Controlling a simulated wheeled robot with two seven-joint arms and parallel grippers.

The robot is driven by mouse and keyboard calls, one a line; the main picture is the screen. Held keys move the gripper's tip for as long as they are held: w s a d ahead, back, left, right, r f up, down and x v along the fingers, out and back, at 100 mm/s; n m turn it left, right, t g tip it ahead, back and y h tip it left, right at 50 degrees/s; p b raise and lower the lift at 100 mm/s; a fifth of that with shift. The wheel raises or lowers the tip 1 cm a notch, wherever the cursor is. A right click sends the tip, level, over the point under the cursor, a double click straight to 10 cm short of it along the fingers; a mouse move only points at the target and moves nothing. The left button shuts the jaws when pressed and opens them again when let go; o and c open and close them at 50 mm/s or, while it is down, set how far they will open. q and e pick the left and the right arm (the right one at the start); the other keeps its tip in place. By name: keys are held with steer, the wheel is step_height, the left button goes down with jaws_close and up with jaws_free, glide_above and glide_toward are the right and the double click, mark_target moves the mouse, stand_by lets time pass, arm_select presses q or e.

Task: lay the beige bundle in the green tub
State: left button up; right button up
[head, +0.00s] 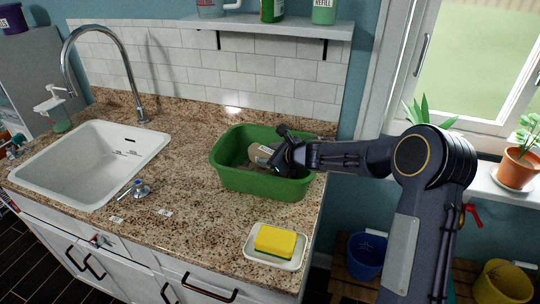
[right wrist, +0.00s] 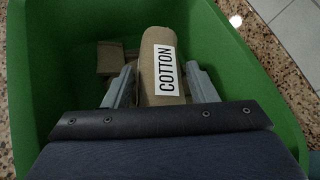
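The beige bundle (right wrist: 162,66), a rolled piece with a white COTTON label, lies between the two fingers of my right gripper (right wrist: 162,75) in the right wrist view. The fingertips sit close against both its sides, and the gripper looks shut on it. In the head view the bundle (head: 256,153) shows as a pale end inside the green tub (head: 262,184), below the rim. My right gripper (head: 272,158) reaches into the tub from the right. The tub stands on the counter, and its near wall hides the bundle's lower side. My left gripper is not in view.
A small brown block (right wrist: 110,57) lies in the tub beside the bundle. A yellow sponge (head: 275,241) rests on a white dish (head: 295,262) in front. The white sink (head: 90,165) and tap (head: 141,110) are left. A shelf (head: 275,26) hangs above. Counter between sink and tub is mostly clear.

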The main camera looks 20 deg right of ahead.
steer(key=o, duration=0.4)
steer(key=s+d+r+m+h, duration=0.2)
steer(key=s+d+r+m, duration=0.2)
steer(key=s+m, duration=0.35)
steer(key=s+d+r+m+h, duration=0.3)
steer(key=s+d+r+m, duration=0.1)
steer(key=s+m, duration=0.4)
steer(key=s+d+r+m+h, duration=0.2)
steer(key=s+d+r+m, duration=0.2)
steer(key=s+m, duration=0.45)
steer(key=s+a+f+m+g+y, duration=0.1)
steer(key=s+a+f+m+g, duration=0.1)
steer(key=s+a+m, duration=0.2)
steer(key=s+a+f+m+g+y, duration=0.1)
steer(key=s+a+f+m+y, duration=0.1)
steer(key=s+m, duration=0.7)
steer(key=s+a+f+m+g+y, duration=0.2)
steer(key=s+a+f+m, duration=0.2)
steer(key=s+m, duration=0.3)
steer(key=a+m, duration=0.1)
steer(key=m, duration=0.2)
steer(key=shift+s+a+f+g, duration=0.15)
steer(key=shift+a+f+g, duration=0.1)
steer(key=shift+a+g, duration=0.1)
